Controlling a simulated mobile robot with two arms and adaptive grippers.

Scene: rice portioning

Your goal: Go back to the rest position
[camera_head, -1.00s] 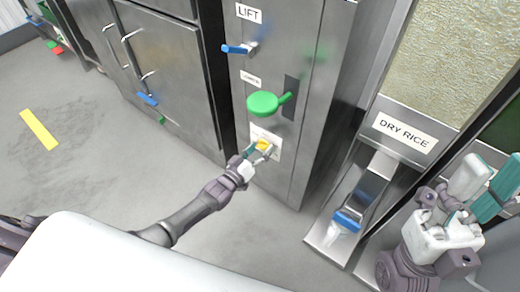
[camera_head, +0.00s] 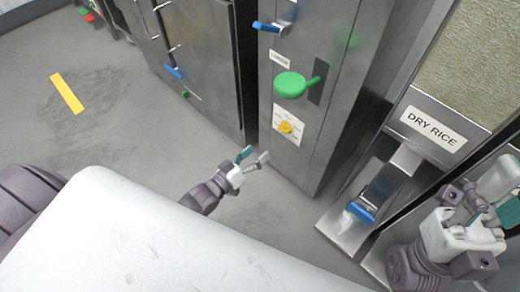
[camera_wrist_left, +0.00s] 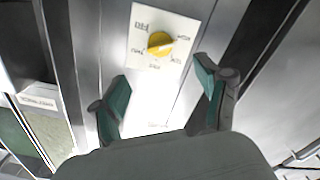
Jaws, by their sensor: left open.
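My left gripper (camera_head: 254,161) is open and empty in the head view. It is apart from the metal cabinet front, below and left of the yellow knob (camera_head: 285,127) on its white label plate. In the left wrist view the yellow knob (camera_wrist_left: 160,43) shows ahead, beyond the two spread green-padded fingers (camera_wrist_left: 163,98), with nothing between them. My right gripper (camera_head: 482,212) is at the right edge of the head view, partly cut off, in front of the dry rice dispenser; its finger state is unclear.
A green knob (camera_head: 290,85) and a blue lever (camera_head: 268,27) sit above the yellow knob. The dry rice dispenser (camera_head: 408,156) with a blue-handled chute (camera_head: 362,211) stands right.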

